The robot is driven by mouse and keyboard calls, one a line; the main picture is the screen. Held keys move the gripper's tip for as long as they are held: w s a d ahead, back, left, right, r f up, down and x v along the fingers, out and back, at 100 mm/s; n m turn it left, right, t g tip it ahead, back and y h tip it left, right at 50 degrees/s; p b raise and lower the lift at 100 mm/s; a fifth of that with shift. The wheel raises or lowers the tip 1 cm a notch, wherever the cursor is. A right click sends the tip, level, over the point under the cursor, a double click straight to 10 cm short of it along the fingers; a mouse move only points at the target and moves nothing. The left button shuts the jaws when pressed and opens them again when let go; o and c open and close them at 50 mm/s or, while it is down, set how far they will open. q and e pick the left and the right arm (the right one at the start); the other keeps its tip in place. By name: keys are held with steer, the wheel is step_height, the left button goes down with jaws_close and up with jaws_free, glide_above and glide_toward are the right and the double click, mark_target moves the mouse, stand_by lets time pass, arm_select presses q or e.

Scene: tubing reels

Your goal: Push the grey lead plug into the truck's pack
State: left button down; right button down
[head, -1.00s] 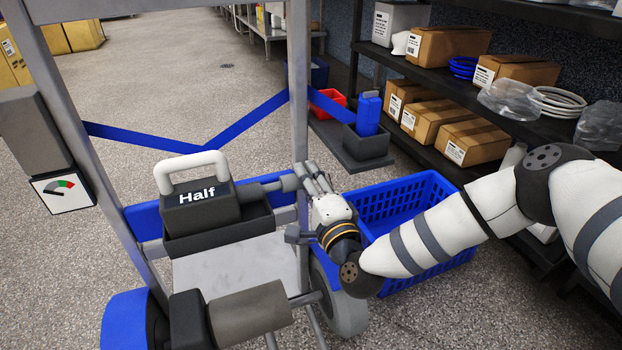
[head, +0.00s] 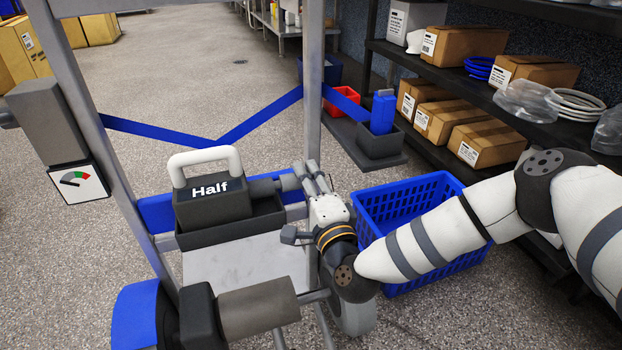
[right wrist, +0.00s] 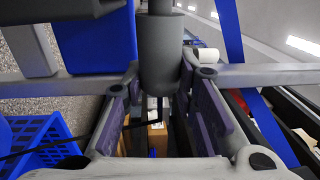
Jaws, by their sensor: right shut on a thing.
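The truck's pack (head: 212,204) is a dark grey block marked "Half" with a white handle. It sits upright in a dark tray (head: 232,232) on the grey-framed truck (head: 313,90). My right gripper (head: 308,178) is at the pack's right side, beside the truck's post, shut on the grey lead plug (head: 289,183). The plug lies level, pointing left at the dark round end (head: 262,188) on the pack's side. They look in line and close to touching; how deep the plug sits I cannot tell. In the right wrist view the grey cylinder (right wrist: 161,70) is between the fingers. My left gripper is out of view.
A blue strap (head: 262,112) spans the truck's posts. A gauge card (head: 78,184) hangs at left. A blue basket (head: 440,190) stands on the floor behind my right arm. Shelves with boxes (head: 488,143) line the right. A blue unit (head: 383,112) stands in a dark holder beyond.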

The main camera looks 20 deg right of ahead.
steer(key=shift+a, duration=0.65)
steer(key=c, duration=1.2)
jaws_free()
steer(key=s+f, duration=0.1)
steer(key=s, duration=1.1)
steer(key=shift+d, duration=0.2)
steer(key=shift+r, duration=0.1)
